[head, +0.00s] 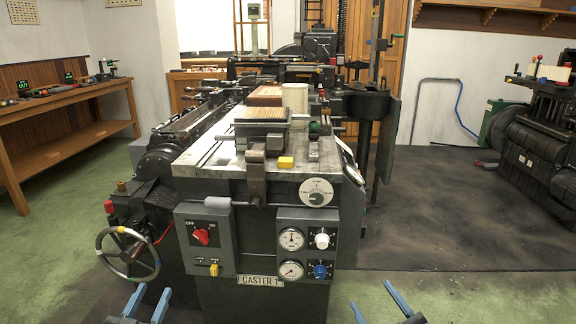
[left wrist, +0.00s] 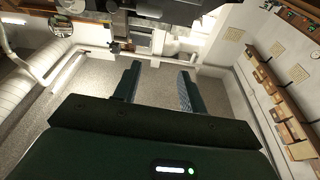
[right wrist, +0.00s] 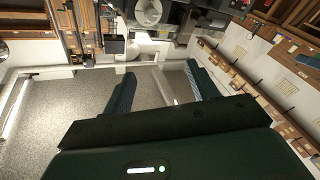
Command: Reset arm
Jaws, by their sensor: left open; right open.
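My left gripper (head: 147,298) is at the bottom edge of the head view, below the handwheel, with its two blue fingers apart. My right gripper (head: 373,298) is at the bottom edge right of the machine, also with its fingers spread. Both are empty and stand apart from the caster machine (head: 231,190). In the left wrist view the left gripper (left wrist: 157,78) shows a clear gap between its fingers. In the right wrist view the right gripper (right wrist: 160,84) shows the same. Most of both arms is out of view.
The machine front carries a red switch (head: 202,237), a yellow switch (head: 214,269), gauges and knobs. A handwheel (head: 128,254) juts out at its left. A wooden workbench (head: 65,100) stands far left. Green floor (head: 45,270) is clear at left.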

